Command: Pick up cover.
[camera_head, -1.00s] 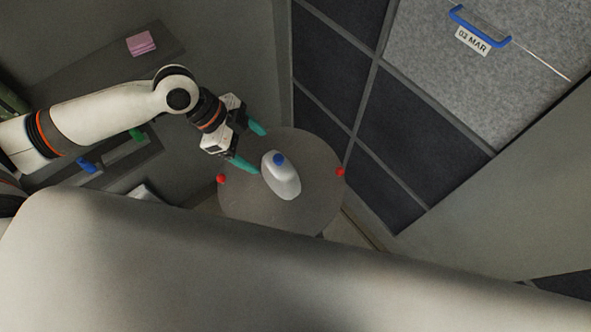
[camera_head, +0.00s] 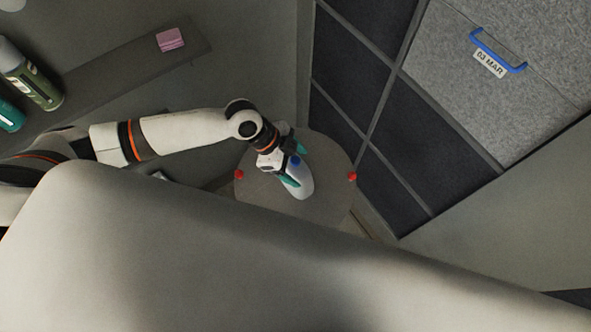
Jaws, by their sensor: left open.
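A white rounded bottle-like piece (camera_head: 304,184) with a blue cap (camera_head: 295,161) stands on a small round grey table (camera_head: 325,199). It is the only thing on the table top that could be the cover; I cannot tell for sure. My left gripper (camera_head: 297,166) has teal fingertips and is open at the upper part of the white piece. One finger shows on its near left side, the other just beyond the blue cap. I cannot tell whether they touch it. My right gripper is not in view.
Two red knobs sit at the table's edge, one left (camera_head: 239,174) and one right (camera_head: 352,176). A shelf on the left holds a pink stack (camera_head: 170,39) and a green can (camera_head: 31,77).

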